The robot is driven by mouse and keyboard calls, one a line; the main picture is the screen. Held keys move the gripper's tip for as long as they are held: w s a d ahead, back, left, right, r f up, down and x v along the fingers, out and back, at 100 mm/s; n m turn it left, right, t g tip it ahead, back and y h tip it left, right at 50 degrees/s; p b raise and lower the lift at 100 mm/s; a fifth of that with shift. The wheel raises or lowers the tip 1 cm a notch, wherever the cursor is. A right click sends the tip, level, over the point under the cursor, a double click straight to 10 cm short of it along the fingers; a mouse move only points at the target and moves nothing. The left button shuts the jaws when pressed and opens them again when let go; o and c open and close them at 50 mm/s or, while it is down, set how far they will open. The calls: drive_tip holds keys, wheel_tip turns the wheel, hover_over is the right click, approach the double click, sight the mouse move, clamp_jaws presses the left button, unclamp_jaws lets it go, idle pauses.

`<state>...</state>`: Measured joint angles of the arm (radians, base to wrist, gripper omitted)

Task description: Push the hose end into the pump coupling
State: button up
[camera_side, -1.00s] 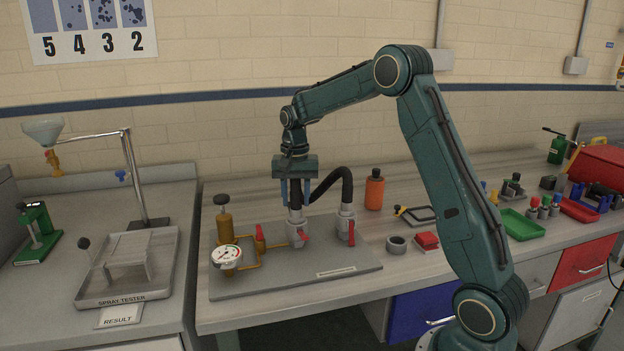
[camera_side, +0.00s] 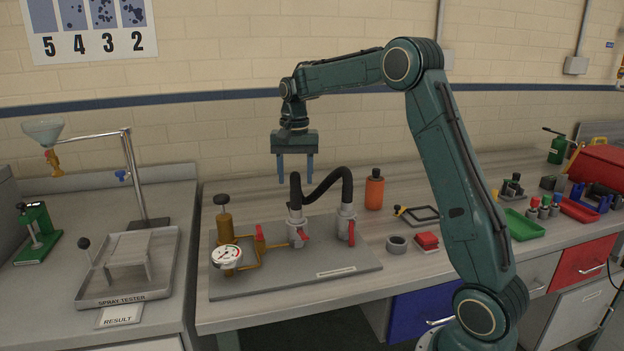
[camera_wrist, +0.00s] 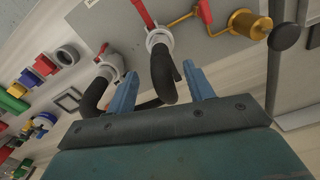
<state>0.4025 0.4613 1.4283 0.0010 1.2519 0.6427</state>
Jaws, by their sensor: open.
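The black hose (camera_side: 322,192) bends between two grey couplings on the grey base plate (camera_side: 240,288). Its left end stands upright in the left pump coupling (camera_side: 297,226), beside the brass pump (camera_side: 224,226). Its other end is in the right coupling (camera_side: 346,222). Both couplings have red levers. My gripper (camera_side: 295,180) is open and empty, just above the hose's left end and apart from it. In the wrist view the blue fingers (camera_wrist: 163,90) stand apart with the hose (camera_wrist: 163,78) showing beyond them. How deep the hose end sits inside the coupling is hidden.
A pressure gauge (camera_side: 226,256) sits at the plate's front left. An orange bottle (camera_side: 374,190), a tape roll (camera_side: 396,244) and a red block (camera_side: 427,241) stand to the right. A spray tester (camera_side: 128,268) is on the left bench. The air around my gripper is clear.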

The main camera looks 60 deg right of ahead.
wheel_tip(320, 180, up, 8)
drive_tip(key=shift+f, duration=0.2)
idle(0.7)
drive_tip(key=s+a+r+n+t, duration=0.35)
drive_tip(key=s+a+n, duration=0.25)
drive_tip(key=s+a, duration=0.75)
drive_tip(key=s+a+f+n+t, duration=0.1)
drive_tip(key=s+a+f+n, duration=0.2)
drive_tip(key=s, duration=0.4)
drive_tip(key=s+a+f+n+t, duration=0.1)
drive_tip(key=s+a+f+n, duration=0.2)
drive_tip(key=s, duration=0.4)
drive_tip(key=shift+s+f, duration=0.15)
drive_tip(key=shift+f, duration=0.4)
